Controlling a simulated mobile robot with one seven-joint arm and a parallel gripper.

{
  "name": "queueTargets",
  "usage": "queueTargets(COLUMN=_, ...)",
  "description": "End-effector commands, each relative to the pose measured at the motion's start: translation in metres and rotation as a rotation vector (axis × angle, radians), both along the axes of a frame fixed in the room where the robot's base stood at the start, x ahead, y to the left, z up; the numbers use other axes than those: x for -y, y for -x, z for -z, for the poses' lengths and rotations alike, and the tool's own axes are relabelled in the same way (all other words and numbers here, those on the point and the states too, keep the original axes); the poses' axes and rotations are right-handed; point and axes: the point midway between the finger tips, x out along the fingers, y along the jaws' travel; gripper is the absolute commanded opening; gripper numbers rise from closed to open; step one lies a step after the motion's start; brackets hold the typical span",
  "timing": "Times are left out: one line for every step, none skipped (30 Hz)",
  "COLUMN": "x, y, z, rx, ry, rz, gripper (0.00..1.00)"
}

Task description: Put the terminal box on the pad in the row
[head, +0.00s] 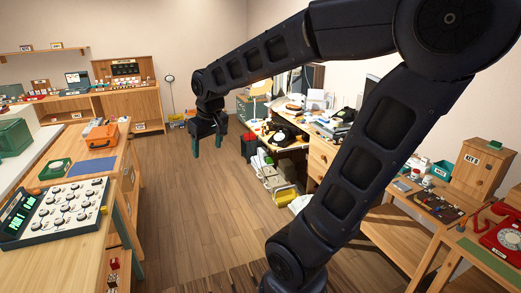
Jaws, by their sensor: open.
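My gripper (208,146) hangs in the air over the open floor, fingers pointing down, open and empty. It is right of the left workbench and apart from everything. On that bench lies a flat blue pad (88,193), bare on top. I cannot tell for sure which thing is the terminal box, or whether the blue pad is the pad in the row.
A red dial phone (502,236) stands at right. A cluttered desk (322,158) is beyond my arm. The wooden floor (180,200) between is clear.

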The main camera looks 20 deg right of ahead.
Motion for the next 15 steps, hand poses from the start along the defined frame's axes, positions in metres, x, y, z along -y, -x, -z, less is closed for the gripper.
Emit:
queueTargets(x=0.022, y=0.007, z=-0.003, rx=0.013, ry=-0.009, rz=0.051, gripper=0.67)
queueTargets(x=0.032, y=0.012, z=-0.005, rx=0.020, ry=-0.013, rz=0.076, gripper=0.67)
queueTargets(x=0.046, y=0.019, z=-0.006, rx=0.027, ry=-0.019, rz=0.111, gripper=0.67)
queueTargets(x=0.056, y=0.024, z=-0.006, rx=0.033, ry=-0.023, rz=0.136, gripper=0.67)
queueTargets(x=0.065, y=0.029, z=-0.007, rx=0.039, ry=-0.027, rz=0.162, gripper=0.67)
queueTargets(x=0.078, y=0.037, z=-0.007, rx=0.047, ry=-0.033, rz=0.196, gripper=0.67)
queueTargets(x=0.086, y=0.042, z=-0.007, rx=0.053, ry=-0.037, rz=0.220, gripper=0.67)
queueTargets(x=0.094, y=0.048, z=-0.007, rx=0.059, ry=-0.040, rz=0.243, gripper=0.67)
queueTargets(x=0.103, y=0.055, z=-0.006, rx=0.066, ry=-0.045, rz=0.272, gripper=0.67)
queueTargets(x=0.110, y=0.060, z=-0.006, rx=0.072, ry=-0.048, rz=0.294, gripper=0.67)
queueTargets(x=0.116, y=0.065, z=-0.006, rx=0.076, ry=-0.050, rz=0.313, gripper=0.67)
queueTargets(x=0.122, y=0.072, z=-0.005, rx=0.081, ry=-0.054, rz=0.335, gripper=0.67)
queueTargets(x=0.126, y=0.076, z=-0.004, rx=0.084, ry=-0.056, rz=0.351, gripper=0.67)
queueTargets(x=0.130, y=0.079, z=-0.004, rx=0.089, ry=-0.057, rz=0.363, gripper=0.67)
queueTargets(x=0.133, y=0.083, z=-0.003, rx=0.091, ry=-0.060, rz=0.377, gripper=0.67)
